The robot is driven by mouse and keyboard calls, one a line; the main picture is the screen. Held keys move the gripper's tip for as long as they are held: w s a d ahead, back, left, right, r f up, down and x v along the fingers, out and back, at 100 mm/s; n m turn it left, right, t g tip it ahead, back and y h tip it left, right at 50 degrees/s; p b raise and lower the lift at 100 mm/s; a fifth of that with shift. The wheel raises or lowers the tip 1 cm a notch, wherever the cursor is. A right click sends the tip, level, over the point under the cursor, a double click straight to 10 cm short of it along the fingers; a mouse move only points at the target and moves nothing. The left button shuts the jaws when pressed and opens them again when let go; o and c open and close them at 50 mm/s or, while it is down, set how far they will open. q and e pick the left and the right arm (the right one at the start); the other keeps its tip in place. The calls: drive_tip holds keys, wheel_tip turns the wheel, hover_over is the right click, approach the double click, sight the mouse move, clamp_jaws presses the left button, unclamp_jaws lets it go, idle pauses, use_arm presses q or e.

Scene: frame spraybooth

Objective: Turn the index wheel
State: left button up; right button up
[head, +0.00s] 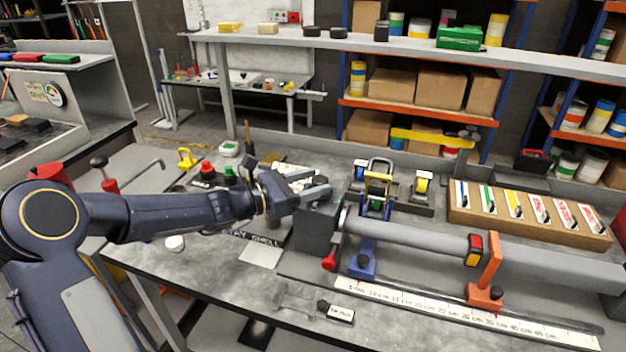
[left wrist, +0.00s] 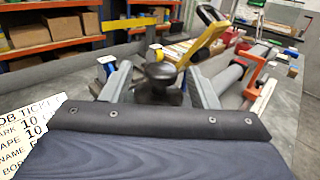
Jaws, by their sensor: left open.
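A grey headstock box (head: 316,230) stands on the bench at the left end of a long grey tube (head: 410,240). A black round knob (head: 319,181) shows above the box, right at my left gripper (head: 312,190). In the left wrist view the same dark knob (left wrist: 160,76) stands between the two open fingers of my left gripper (left wrist: 160,88); contact cannot be told. No other part is plainly the index wheel; the box's far side is hidden. A red-ended lever (head: 329,262) sits low on the box's front. My right gripper is out of view.
A blue support (head: 362,262) and an orange stop (head: 486,275) stand along the tube above a white scale (head: 450,310). A cardboard holder (head: 530,217) is at right. A yellow-handled arm (left wrist: 205,42) rises just beyond my left fingers.

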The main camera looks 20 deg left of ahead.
use_arm(q)
drive_tip(key=shift+w+d, duration=0.2)
drive_tip(key=shift+d, duration=0.1)
